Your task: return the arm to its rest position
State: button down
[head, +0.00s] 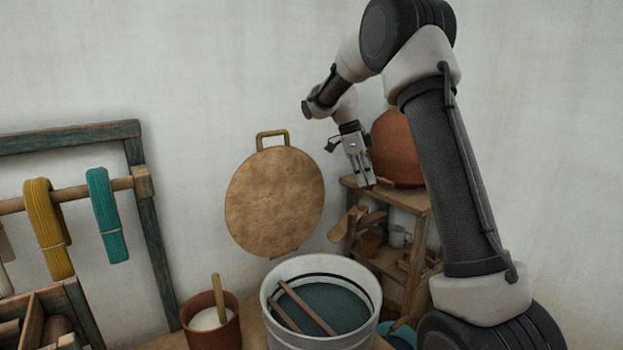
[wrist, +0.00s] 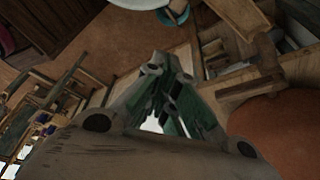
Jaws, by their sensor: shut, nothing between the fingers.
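My gripper (head: 366,181) hangs at the end of my raised, bent arm in the head view, pointing down. Its fingers are shut and hold nothing. It is in front of the wooden shelf and the large clay pot (head: 397,150), up and to the right of the white bucket. In the wrist view my gripper (wrist: 165,115) shows at the centre with its fingers together. The clay pot (wrist: 280,130) fills the lower right there, close beside the gripper.
A white bucket (head: 273,318) with dark liquid and sticks stands below, beside a clay cup (head: 231,328). A round wooden board (head: 275,205) hangs on the wall. The wooden shelf (head: 398,197) holds small items. A yarn rack (head: 128,130) stands left.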

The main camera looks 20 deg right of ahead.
jog(key=s+a+r+n+t+y, duration=0.1)
jog(key=s+n+t, duration=0.1)
jog(key=s+n, duration=0.6)
jog(key=s+a+r+n+t+y, duration=0.1)
jog(key=s+a+r+n+t, duration=0.1)
jog(key=s+n, duration=0.6)
jog(key=s+a+r+n+t+y, duration=0.1)
jog(key=s+n, duration=0.7)
jog(key=s, duration=1)
jog(key=shift+s+a+r+n+t, duration=0.35)
jog(key=shift+a+r+t, duration=0.1)
jog(key=shift+r+t, duration=0.3)
